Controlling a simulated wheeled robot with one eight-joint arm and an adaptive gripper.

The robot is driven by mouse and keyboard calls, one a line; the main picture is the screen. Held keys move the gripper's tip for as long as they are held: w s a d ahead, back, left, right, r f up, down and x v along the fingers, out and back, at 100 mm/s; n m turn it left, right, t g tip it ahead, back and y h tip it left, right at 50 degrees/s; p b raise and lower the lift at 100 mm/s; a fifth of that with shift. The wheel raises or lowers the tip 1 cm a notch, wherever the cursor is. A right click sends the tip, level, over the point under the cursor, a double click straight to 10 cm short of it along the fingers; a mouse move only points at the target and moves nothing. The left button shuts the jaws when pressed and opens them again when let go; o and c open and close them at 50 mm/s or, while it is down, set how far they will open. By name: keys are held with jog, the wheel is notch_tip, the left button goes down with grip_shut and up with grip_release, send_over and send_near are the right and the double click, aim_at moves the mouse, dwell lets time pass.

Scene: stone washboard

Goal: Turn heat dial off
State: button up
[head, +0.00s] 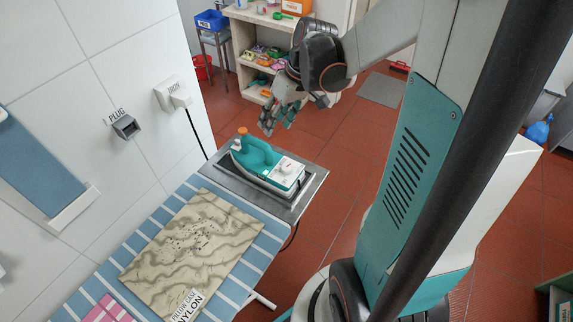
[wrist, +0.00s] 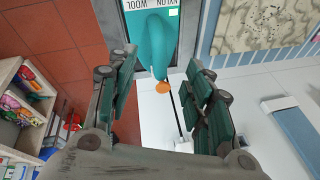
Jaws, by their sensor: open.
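A teal iron (head: 262,165) rests on a grey metal plate (head: 313,196) at the end of the ironing board. An orange knob (head: 242,131) is at its far end, and a white panel with a small dark part (head: 285,167) is at its near end. I cannot tell for sure which part is the heat dial. My gripper (head: 279,118) is open and empty above the far side of the iron. In the wrist view, the teal body and orange knob (wrist: 162,88) show between my open fingers (wrist: 162,72); a label reading nylon and wool is partly cut off.
A patterned cloth (head: 195,245) lies on the striped ironing board (head: 105,255). A plug sits in the wall socket marked IRON (head: 176,98), with a black cord hanging down. A grey holder marked PLUG (head: 125,127) is beside it. Shelves (head: 240,38) stand behind my gripper.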

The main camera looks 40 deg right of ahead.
aim_at(286, 167)
jog(key=s+f+m+g+h+b, duration=0.1)
jog(key=f+m, duration=0.3)
jog(key=m, duration=0.4)
jog(key=s+f+m+g+h+b, duration=0.1)
jog(key=f+m+b, duration=0.2)
jog(key=f+m, duration=0.2)
jog(key=s+f+m+h+b, duration=0.1)
jog(key=f+m, duration=0.4)
jog(key=m, duration=0.5)
jog(key=shift+s+f+m+g+b, duration=0.15)
jog(key=shift+s+m+g+b, duration=0.2)
jog(key=shift+s+b, duration=0.4)
jog(key=shift+w, duration=0.15)
jog(key=c, duration=1.1)
